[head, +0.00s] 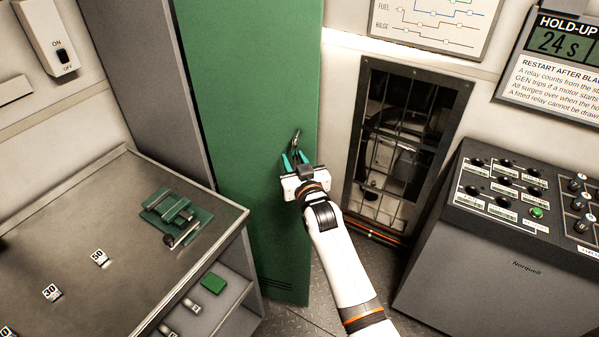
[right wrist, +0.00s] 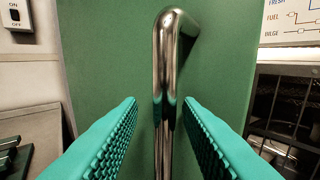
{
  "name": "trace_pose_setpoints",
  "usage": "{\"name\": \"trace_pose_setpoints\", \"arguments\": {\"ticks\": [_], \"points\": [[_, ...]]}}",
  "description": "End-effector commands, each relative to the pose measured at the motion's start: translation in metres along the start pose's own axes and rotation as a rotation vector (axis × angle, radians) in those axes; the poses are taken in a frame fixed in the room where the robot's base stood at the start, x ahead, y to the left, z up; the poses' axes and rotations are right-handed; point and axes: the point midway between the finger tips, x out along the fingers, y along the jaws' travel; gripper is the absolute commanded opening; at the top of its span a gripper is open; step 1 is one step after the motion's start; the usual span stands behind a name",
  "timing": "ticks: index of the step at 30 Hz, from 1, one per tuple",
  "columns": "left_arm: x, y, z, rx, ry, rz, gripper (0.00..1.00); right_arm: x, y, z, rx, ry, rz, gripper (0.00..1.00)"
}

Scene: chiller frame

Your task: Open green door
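The tall green door (head: 245,110) stands in the middle of the head view and looks closed, in a grey cabinet frame. Its shiny metal handle (head: 296,140) is a vertical bar near the door's right edge. In the right wrist view the handle (right wrist: 164,75) runs down between the two teal fingers. My right gripper (head: 295,160) is open at the handle, one finger on each side, with a visible gap to the bar on both sides. The green door (right wrist: 110,60) fills most of the wrist view. My left gripper is not in view.
A metal workbench (head: 120,210) with a green vise-like fixture (head: 178,216) and number tags stands at left. A grey control console (head: 500,260) stands at right. A barred opening (head: 405,145) is in the wall right of the door. Floor (head: 325,300) shows below the door.

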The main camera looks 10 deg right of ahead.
Motion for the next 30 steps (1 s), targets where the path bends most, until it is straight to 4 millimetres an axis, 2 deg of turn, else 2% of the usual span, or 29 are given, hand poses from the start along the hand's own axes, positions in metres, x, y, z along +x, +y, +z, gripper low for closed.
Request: {"name": "trace_pose_setpoints", "arguments": {"ticks": [5,12,18,24,30], "points": [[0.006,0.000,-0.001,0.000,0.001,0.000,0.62,-0.024,0.000,-0.003,0.000,0.001,0.000,0.32],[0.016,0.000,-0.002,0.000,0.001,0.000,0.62,-0.071,0.002,-0.004,-0.001,0.001,0.002,0.32],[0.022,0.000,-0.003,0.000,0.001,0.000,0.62,-0.101,0.002,-0.002,-0.001,0.000,0.002,0.32],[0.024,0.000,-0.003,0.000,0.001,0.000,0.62,-0.114,0.003,-0.001,-0.001,0.000,0.003,0.32],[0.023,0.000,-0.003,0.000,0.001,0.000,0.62,-0.115,0.003,0.000,-0.001,0.001,0.003,0.32]]}}
